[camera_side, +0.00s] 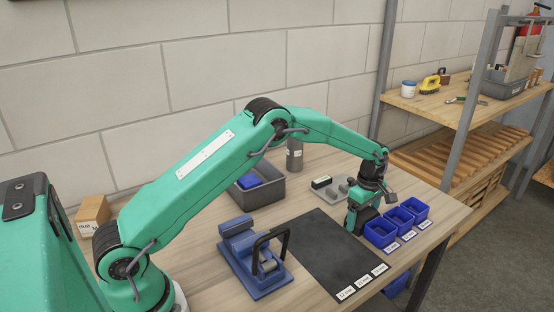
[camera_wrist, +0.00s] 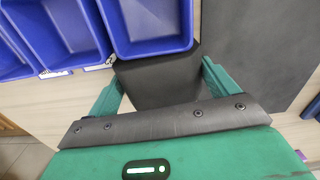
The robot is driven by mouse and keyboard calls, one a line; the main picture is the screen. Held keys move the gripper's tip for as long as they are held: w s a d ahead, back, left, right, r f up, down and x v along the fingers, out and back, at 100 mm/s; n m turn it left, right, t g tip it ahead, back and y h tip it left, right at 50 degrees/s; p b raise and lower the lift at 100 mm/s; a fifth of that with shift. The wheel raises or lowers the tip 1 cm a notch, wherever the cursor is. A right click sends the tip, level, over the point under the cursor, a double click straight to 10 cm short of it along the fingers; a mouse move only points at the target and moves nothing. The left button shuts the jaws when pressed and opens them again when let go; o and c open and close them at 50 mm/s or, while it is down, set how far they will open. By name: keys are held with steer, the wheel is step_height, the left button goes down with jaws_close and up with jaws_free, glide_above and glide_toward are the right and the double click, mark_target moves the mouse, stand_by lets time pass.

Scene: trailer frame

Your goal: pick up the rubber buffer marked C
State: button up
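My gripper (camera_side: 362,205) points down beside the blue bins, at the right edge of the dark mat. In the wrist view, its two green fingers (camera_wrist: 160,82) stand on either side of a plain black block (camera_wrist: 158,72), and their tips appear to touch its sides. The block also shows under my gripper in the side view (camera_side: 367,217). I cannot tell whether it rests on the table or hangs just above it. No letter C is readable on the block.
Three blue bins (camera_side: 398,222) with labels stand right of the dark mat (camera_side: 325,250). The nearest bin (camera_wrist: 150,20) is close to the block. A grey holder (camera_side: 337,188), a grey crate (camera_side: 262,192) and a blue clamp fixture (camera_side: 252,262) are also on the table.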

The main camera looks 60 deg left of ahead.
mark_target(365, 211)
steer(key=c, duration=0.4)
steer(key=shift+o, duration=0.2)
steer(key=shift+r, duration=0.15)
steer(key=shift+r, duration=0.5)
step_height(365, 211, up, 3)
steer(key=shift+d+r, duration=0.15)
steer(key=s+d+r, duration=0.6)
steer(key=d, duration=0.3)
steer(key=shift+s+d+r, duration=0.2)
steer(key=shift+s+r, duration=0.05)
